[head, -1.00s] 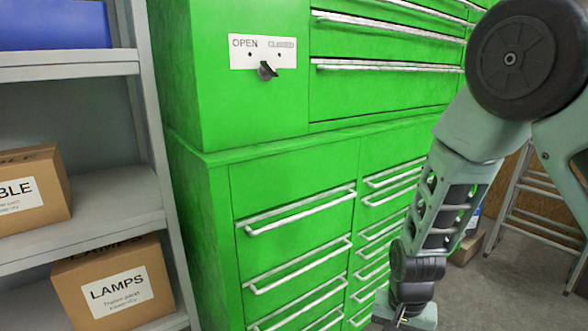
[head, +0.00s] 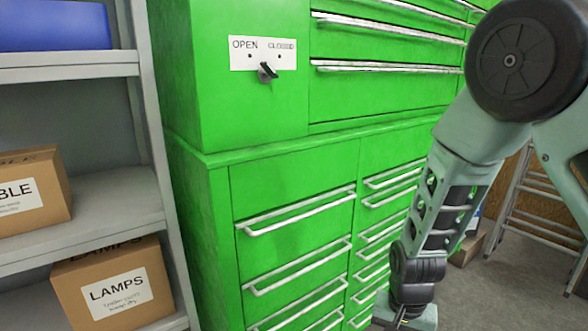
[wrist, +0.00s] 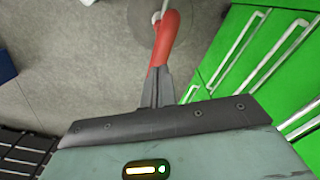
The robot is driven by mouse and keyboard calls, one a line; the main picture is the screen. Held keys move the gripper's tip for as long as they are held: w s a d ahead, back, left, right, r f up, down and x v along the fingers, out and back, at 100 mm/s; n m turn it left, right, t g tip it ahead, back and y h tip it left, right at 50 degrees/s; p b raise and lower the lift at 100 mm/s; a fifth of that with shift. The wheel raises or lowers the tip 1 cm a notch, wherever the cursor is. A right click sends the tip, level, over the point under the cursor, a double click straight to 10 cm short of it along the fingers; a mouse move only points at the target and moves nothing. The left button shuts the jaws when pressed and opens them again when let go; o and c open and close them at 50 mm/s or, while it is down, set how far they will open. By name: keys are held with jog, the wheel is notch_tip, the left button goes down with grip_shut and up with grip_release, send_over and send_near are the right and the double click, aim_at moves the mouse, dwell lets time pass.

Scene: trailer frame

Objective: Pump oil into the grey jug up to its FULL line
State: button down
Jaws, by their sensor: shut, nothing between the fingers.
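My gripper (wrist: 161,76) is shut and holds nothing. Its dark fingers show in the middle of the wrist view, pointing down toward the floor. A curved red part (wrist: 167,38), like a handle, shows just beyond the fingertips, with a pale end at the top. I cannot tell whether the fingers touch it. A round grey surface (wrist: 186,30) lies behind the red part. In the head view only my wrist shows at the bottom, and the fingertips are cut off. I cannot make out the grey jug, its FULL line or any oil.
A green drawer cabinet (head: 275,190) with protruding handles stands beside my arm. It carries an OPEN/CLOSED plate (head: 238,54) with a dark knob (head: 266,71). A grey shelf (head: 100,200) with cardboard boxes (head: 118,293) is at left. Concrete floor (head: 510,265) and a ladder (head: 535,195) are at right.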

dwell(0.5)
jog(key=shift+f+b, duration=3.65)
jog(key=shift+f, duration=2)
notch_tip(320, 180, up, 11)
jog(key=p, duration=1)
jog(key=shift+r, duration=0.15)
